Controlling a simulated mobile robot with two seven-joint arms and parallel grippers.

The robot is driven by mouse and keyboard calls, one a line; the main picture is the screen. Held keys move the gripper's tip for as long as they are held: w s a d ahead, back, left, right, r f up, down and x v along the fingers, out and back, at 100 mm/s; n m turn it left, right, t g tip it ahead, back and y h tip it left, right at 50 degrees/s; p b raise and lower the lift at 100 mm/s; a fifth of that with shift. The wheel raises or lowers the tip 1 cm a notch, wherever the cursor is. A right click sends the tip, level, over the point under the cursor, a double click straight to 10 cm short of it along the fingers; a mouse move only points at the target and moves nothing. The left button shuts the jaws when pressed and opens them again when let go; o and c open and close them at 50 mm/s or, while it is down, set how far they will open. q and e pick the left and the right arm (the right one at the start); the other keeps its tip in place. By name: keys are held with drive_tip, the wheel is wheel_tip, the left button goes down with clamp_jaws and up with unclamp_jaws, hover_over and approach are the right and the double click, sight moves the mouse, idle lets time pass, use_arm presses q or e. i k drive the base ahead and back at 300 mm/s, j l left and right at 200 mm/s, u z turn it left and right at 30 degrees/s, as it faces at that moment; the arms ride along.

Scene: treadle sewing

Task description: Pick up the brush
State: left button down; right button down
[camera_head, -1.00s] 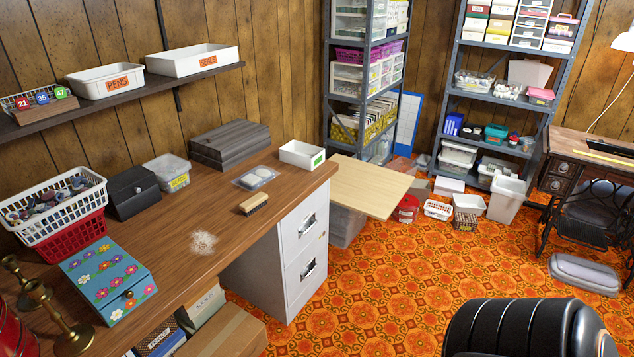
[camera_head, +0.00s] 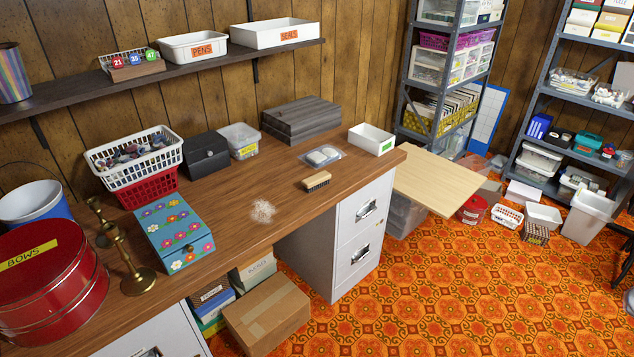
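The brush (camera_head: 317,181) has a pale wooden back and dark bristles. It lies on the brown wooden desk (camera_head: 235,240), near the front edge above the white filing cabinet. A pale fuzzy patch (camera_head: 263,211) lies on the desk to its left. A clear packet with white round items (camera_head: 323,156) lies just behind it. Neither of my grippers shows in the head view.
A flowered box (camera_head: 174,233), brass candlesticks (camera_head: 133,262) and a red BOWS tin (camera_head: 48,282) stand on the desk at left. A white tray (camera_head: 371,139) stands behind right of the brush. A pale board (camera_head: 437,180) juts out at the desk's right end. Patterned floor (camera_head: 430,290) lies open in front.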

sight(311, 184)
drive_tip(key=i+l+u, duration=0.1)
drive_tip(key=u, duration=0.35)
drive_tip(key=i+l+u, duration=0.1)
drive_tip(key=u, duration=0.3)
drive_tip(key=i+l+u, duration=0.1)
drive_tip(key=l+u, duration=0.15)
drive_tip(key=u, duration=0.2)
drive_tip(key=i+l+u, duration=0.1)
drive_tip(key=l+u, duration=0.35)
drive_tip(key=l, duration=0.45)
drive_tip(key=l+u, duration=0.2)
drive_tip(key=l, duration=0.65)
